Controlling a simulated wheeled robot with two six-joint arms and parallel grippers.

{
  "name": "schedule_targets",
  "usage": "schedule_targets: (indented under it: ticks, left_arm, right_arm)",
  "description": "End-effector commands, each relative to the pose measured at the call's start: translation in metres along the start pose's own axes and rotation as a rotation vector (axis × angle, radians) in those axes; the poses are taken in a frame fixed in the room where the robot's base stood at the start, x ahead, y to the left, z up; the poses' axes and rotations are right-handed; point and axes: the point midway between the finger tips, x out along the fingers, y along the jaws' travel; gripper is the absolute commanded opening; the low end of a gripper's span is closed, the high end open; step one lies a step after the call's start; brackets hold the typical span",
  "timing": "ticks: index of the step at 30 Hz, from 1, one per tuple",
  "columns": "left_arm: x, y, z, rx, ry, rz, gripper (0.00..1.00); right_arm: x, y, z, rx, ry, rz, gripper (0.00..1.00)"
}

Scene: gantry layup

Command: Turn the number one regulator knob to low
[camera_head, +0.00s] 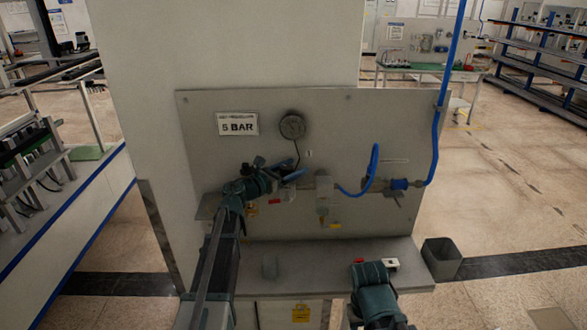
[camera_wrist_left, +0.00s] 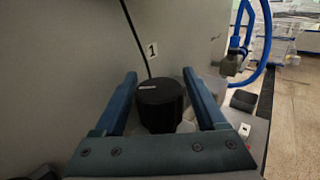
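The number one regulator knob (camera_wrist_left: 160,104) is a black round knob with a small pale mark on its top, below a "1" label (camera_wrist_left: 152,49). My left gripper (camera_wrist_left: 160,84) is open, its two blue fingers on either side of the knob. A gap shows at the left finger; the right finger is very near the knob, and I cannot tell if it touches. In the head view my left gripper (camera_head: 287,170) is at the panel (camera_head: 350,115) and hides the knob. A teal part of my right arm shows at the lower right; its fingers cannot be made out.
A round gauge (camera_head: 292,126) and a "5 BAR" sign (camera_head: 238,124) are above my left gripper. A blue hose (camera_head: 436,130) and fittings are on the right. A shelf (camera_head: 330,257) juts out below, with a small white box (camera_head: 391,265). A grey bin (camera_head: 442,259) stands beside it.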

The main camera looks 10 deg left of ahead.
Motion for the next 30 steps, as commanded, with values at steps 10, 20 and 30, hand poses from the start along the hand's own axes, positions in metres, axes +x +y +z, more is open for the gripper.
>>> schedule_targets:
  ticks: [10,20,30]
  left_arm:
    - [-0.0003,0.0001,0.0000,0.000,0.000,0.000,0.08]
    - [-0.0010,-0.0002,0.0000,0.000,0.000,0.034,0.00]
    - [-0.0023,0.0037,0.0000,0.000,0.000,0.265,0.00]
  right_arm:
    - [0.0000,0.0000,0.0000,0.000,0.000,0.000,0.48]
    - [0.0000,0.0000,0.0000,0.000,0.000,0.000,0.48]
    - [0.0000,0.0000,0.0000,0.000,0.000,0.000,0.48]
